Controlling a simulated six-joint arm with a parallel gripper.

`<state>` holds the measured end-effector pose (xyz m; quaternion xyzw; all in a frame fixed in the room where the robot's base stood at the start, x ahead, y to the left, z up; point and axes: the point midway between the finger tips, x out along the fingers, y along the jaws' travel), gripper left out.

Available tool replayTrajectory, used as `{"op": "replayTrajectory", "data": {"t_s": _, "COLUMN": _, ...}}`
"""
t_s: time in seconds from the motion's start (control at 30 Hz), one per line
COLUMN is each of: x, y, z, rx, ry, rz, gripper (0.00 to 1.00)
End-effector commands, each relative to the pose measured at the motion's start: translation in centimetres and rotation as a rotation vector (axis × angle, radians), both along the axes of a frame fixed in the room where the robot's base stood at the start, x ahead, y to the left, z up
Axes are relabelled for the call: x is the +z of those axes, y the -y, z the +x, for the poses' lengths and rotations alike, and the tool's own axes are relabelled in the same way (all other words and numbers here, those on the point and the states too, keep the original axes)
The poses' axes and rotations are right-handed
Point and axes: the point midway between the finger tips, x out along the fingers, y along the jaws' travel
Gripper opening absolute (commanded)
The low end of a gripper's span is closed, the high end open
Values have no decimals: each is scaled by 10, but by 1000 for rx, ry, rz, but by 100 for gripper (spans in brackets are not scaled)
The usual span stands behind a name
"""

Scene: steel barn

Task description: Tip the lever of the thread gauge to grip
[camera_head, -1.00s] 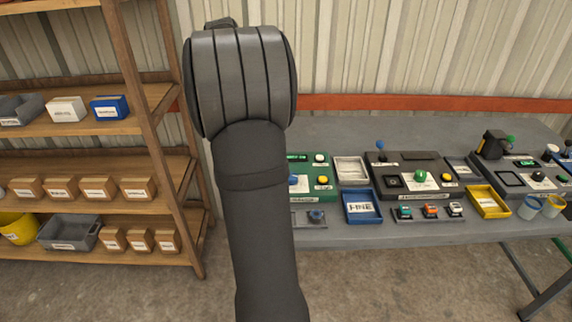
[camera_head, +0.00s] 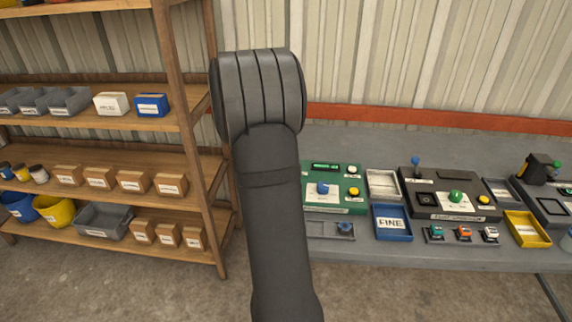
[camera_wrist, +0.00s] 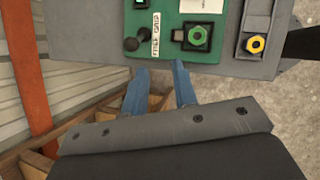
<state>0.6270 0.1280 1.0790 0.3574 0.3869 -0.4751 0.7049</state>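The green thread gauge (camera_head: 344,198) stands on the bench in the head view, its left part hidden behind my arm. In the wrist view the gauge (camera_wrist: 172,42) shows a black knobbed lever (camera_wrist: 131,43) beside a white label (camera_wrist: 156,36) reading FREE GRIP. The lever leans toward the lower left; which word it matches I cannot tell. A green hex nut (camera_wrist: 197,36) sits in a black square holder on the gauge. My gripper (camera_wrist: 160,67) is open and empty; its blue fingers appear just below the gauge's edge, apart from the lever.
A grey tray (camera_wrist: 263,12) with a yellow nut (camera_wrist: 256,44) lies beside the gauge. A blue FINE tray (camera_head: 393,238) and a dark tester (camera_head: 432,183) stand to its right. A wooden shelf (camera_head: 185,120) stands left of the bench, the orange wall rail (camera_head: 420,117) behind it.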

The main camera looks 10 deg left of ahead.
Motion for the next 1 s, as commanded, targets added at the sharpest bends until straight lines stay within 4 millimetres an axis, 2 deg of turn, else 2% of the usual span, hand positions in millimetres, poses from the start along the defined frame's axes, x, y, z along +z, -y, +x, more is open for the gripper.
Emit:
{"op": "replayTrajectory", "data": {"t_s": 0.03, "x": -23, "y": -10, "z": -7, "rx": 69, "ry": -42, "rz": -111, "gripper": 16}}
{"op": "replayTrajectory", "data": {"t_s": 0.1, "x": -45, "y": -18, "z": -14, "rx": 160, "ry": -83, "rz": -266, "gripper": 2}}
{"op": "replayTrajectory", "data": {"t_s": 0.2, "x": -69, "y": -33, "z": -23, "rx": 297, "ry": -125, "rz": -485, "gripper": 0}}
{"op": "replayTrajectory", "data": {"t_s": 0.4, "x": -97, "y": -67, "z": -35, "rx": 530, "ry": -152, "rz": -840, "gripper": 0}}
{"op": "replayTrajectory", "data": {"t_s": 0.6, "x": -105, "y": -87, "z": -39, "rx": 634, "ry": -144, "rz": -995, "gripper": 0}}
{"op": "replayTrajectory", "data": {"t_s": 0.77, "x": -108, "y": -79, "z": -33, "rx": 642, "ry": -143, "rz": -1011, "gripper": 0}}
{"op": "replayTrajectory", "data": {"t_s": 1.0, "x": -122, "y": -43, "z": -6, "rx": 639, "ry": -145, "rz": -1008, "gripper": 0}}
